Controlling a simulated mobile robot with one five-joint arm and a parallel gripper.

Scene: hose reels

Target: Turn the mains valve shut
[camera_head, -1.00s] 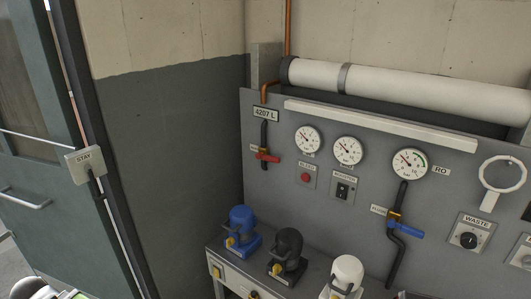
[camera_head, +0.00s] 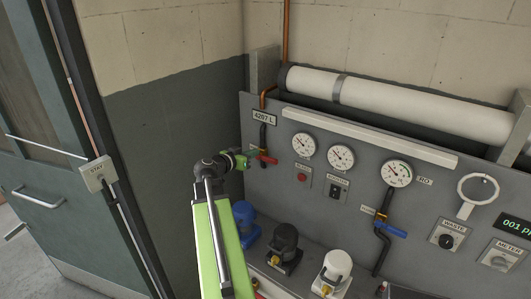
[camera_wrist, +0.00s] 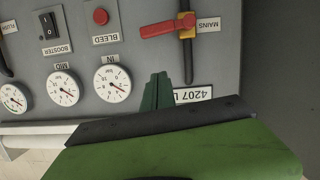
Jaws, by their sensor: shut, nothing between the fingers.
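The mains valve has a red lever (camera_head: 267,158) on a dark vertical pipe at the left of the grey panel. In the wrist view the red lever (camera_wrist: 160,28) lies across the pipe, beside the MAINS label (camera_wrist: 208,24). My gripper (camera_head: 246,157) is shut and empty, just left of the lever in the head view, and hides part of the valve and pipe. In the wrist view its green fingertips (camera_wrist: 158,78) show apart from the lever. I cannot tell the depth gap to the panel.
Round gauges (camera_head: 341,157), a red bleed button (camera_wrist: 100,16) and a booster switch (camera_wrist: 48,25) sit nearby on the panel. Blue, black and white pumps (camera_head: 335,267) stand below. Another valve with a blue lever (camera_head: 391,230) is to the right. A door (camera_head: 40,170) is at left.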

